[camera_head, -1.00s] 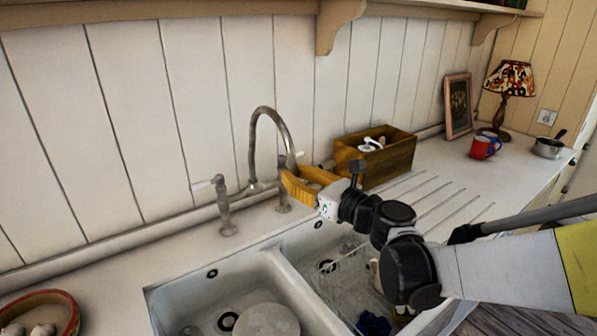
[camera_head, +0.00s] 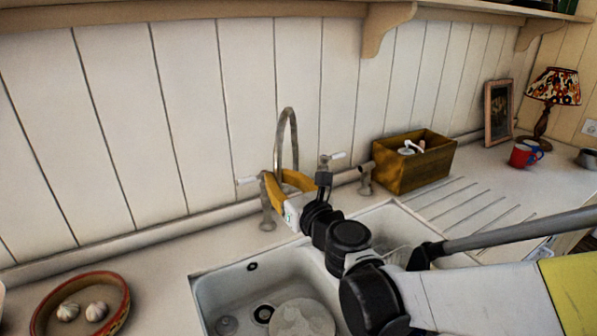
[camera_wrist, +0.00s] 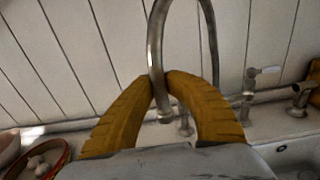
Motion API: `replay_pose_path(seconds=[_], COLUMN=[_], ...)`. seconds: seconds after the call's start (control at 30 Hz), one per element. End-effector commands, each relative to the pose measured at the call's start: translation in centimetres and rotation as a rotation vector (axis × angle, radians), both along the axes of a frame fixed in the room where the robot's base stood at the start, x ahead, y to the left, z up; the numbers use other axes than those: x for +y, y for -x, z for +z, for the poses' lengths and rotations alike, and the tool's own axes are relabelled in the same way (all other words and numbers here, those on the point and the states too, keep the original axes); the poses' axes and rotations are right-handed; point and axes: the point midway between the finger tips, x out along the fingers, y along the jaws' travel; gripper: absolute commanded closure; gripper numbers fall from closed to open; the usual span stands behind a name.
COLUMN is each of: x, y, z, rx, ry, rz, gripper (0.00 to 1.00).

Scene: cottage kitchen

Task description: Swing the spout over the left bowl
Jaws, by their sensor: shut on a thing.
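The curved metal spout (camera_head: 283,125) rises behind the sink, between two taps with white handles. My gripper (camera_head: 283,186) has yellow-brown fingers and is shut on the spout's outer leg. In the wrist view, the fingertips (camera_wrist: 164,84) meet at the spout (camera_wrist: 154,55), and its open end hangs just below them. The spout's rear leg is farther back on the right. The left bowl (camera_head: 222,286) is in front of the left tap (camera_head: 267,208), partly hidden by my arm. I cannot tell exactly where the spout's end lies above it.
A round plate (camera_head: 302,318) lies in the left bowl. The right bowl (camera_head: 392,222) is mostly behind my arm. A wooden box (camera_head: 413,168) stands right of the right tap (camera_head: 366,180). A rimmed dish (camera_head: 122,307) with garlic is at the left.

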Motion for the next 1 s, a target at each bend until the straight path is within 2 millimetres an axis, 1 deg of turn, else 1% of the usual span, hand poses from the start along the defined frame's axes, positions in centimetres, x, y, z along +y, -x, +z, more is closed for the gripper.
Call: replay_pose_path(seconds=[0.03,0.13,0.5,0.53,0.6,0.87,1.0], x=[0.4,0.64,0.72,0.72,0.7,0.6,0.13], y=[0.19,0.17,0.18,0.18,0.15,0.06,0.7], z=[-0.09,-0.09,-0.08,-0.08,-0.07,-0.03,0.0], rx=[-0.001,-0.001,-0.001,-0.001,-0.001,0.0,0.0], ry=[0.001,0.001,0.001,0.001,0.001,0.0,0.0], rz=[0.006,0.006,0.007,0.007,0.006,0.003,0.003], gripper=[1.0,1.0,1.0,0.8,0.61,0.61,0.61])
